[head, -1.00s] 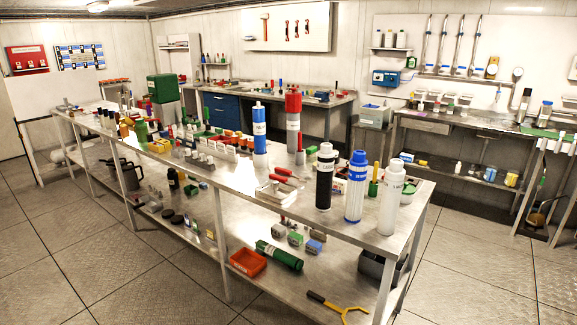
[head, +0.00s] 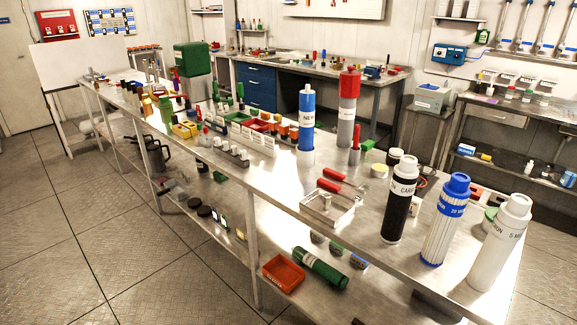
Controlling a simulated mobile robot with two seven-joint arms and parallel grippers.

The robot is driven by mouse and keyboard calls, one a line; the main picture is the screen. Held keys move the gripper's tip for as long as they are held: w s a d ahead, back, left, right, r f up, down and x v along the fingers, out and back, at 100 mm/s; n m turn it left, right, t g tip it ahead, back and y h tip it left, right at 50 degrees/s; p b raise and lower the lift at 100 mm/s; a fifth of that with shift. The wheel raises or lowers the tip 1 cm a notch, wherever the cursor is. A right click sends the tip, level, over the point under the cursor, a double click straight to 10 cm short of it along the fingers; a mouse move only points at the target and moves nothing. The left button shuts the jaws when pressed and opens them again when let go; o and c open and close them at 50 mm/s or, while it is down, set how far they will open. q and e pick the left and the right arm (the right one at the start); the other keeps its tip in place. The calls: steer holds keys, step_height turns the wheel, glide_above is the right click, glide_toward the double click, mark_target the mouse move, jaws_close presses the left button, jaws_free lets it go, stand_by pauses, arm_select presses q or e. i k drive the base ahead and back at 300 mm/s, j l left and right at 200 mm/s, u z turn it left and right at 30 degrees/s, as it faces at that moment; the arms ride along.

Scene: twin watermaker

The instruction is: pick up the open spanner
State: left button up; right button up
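I cannot make out a clear open spanner now. Two red-handled tools (head: 333,187) lie by a small metal tray (head: 327,206) on the long steel bench (head: 285,205); their heads are too small to identify. The yellow fork-ended tool with a dark handle, seen earlier on the lower shelf, is not in view now. Neither of my grippers is in view.
A black bottle (head: 400,200), a blue-and-white bottle (head: 446,220) and a white bottle (head: 500,243) stand near the bench's right end. A red bin (head: 284,272) and green cylinder (head: 321,268) lie on the shelf below. The floor at left is clear.

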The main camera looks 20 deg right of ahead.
mark_target(334, 174)
steer(key=i+j+u, duration=0.1)
steer(key=i, duration=0.5)
steer(key=i+j+u, duration=0.15)
steer(key=i, duration=0.45)
steer(key=i+j+z, duration=0.1)
steer(key=i+z, duration=0.25)
steer(key=i+j+z, duration=0.1)
steer(key=z, duration=0.25)
steer(key=i+j+z, duration=0.15)
steer(key=j+z, duration=0.25)
steer(key=l, duration=0.1)
